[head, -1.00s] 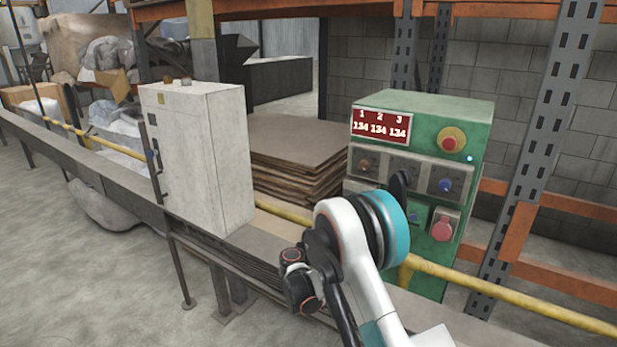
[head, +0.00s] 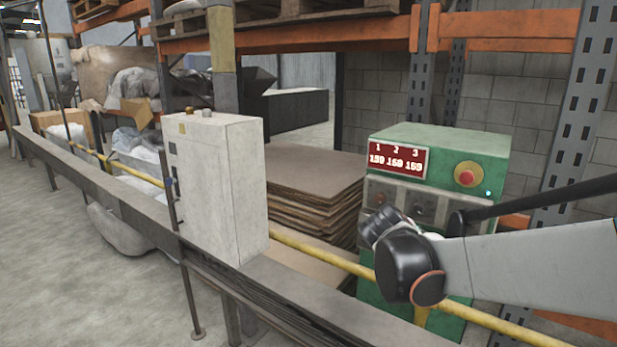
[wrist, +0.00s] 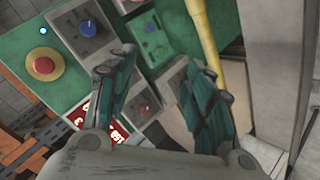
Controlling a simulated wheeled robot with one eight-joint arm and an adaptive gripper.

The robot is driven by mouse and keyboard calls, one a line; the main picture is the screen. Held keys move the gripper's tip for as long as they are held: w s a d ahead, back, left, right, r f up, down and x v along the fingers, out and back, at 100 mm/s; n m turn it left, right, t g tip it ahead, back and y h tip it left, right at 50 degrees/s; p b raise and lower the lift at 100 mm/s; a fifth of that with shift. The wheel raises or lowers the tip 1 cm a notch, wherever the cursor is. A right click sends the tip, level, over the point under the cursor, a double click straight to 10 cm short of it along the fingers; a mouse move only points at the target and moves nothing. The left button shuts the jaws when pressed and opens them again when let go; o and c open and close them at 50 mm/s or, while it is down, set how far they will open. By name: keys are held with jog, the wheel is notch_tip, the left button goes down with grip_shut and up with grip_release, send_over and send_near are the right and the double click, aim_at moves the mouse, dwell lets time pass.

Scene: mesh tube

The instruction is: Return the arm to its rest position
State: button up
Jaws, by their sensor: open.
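My gripper (wrist: 158,66) is open and empty in the wrist view, its two teal-padded fingers apart in front of the green control box (wrist: 22,38). No contact between the fingers and the box can be made out. In the head view my arm reaches in from the right edge, across the front of the green control box (head: 440,138), and hides its lower panel. The fingers cannot be clearly made out there. The red display (head: 397,160) reads 159 under each of 1, 2 and 3. A red button (head: 466,175) on a yellow base sits beside it.
A yellow rail (head: 320,257) runs in front of the box, close to my arm. A pale cabinet (head: 225,190) stands left, with stacked brown sheets (head: 300,185) behind. Orange and grey racking (head: 575,110) stands at right. The floor (head: 90,290) at left is mostly clear.

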jog(key=s+a+f+m+y, duration=0.1)
jog(key=s+y, duration=0.1)
jog(key=s, duration=0.7)
jog(key=s+a+f+m+g+y, duration=0.1)
jog(key=s+y, duration=0.1)
jog(key=s, duration=0.8)
jog(key=s+a+f+m+y, duration=0.1)
jog(key=s+a+y, duration=0.1)
jog(key=s, duration=0.8)
jog(key=shift+f, duration=0.15)
jog(key=shift+a, duration=0.1)
jog(key=shift+c, duration=0.6)
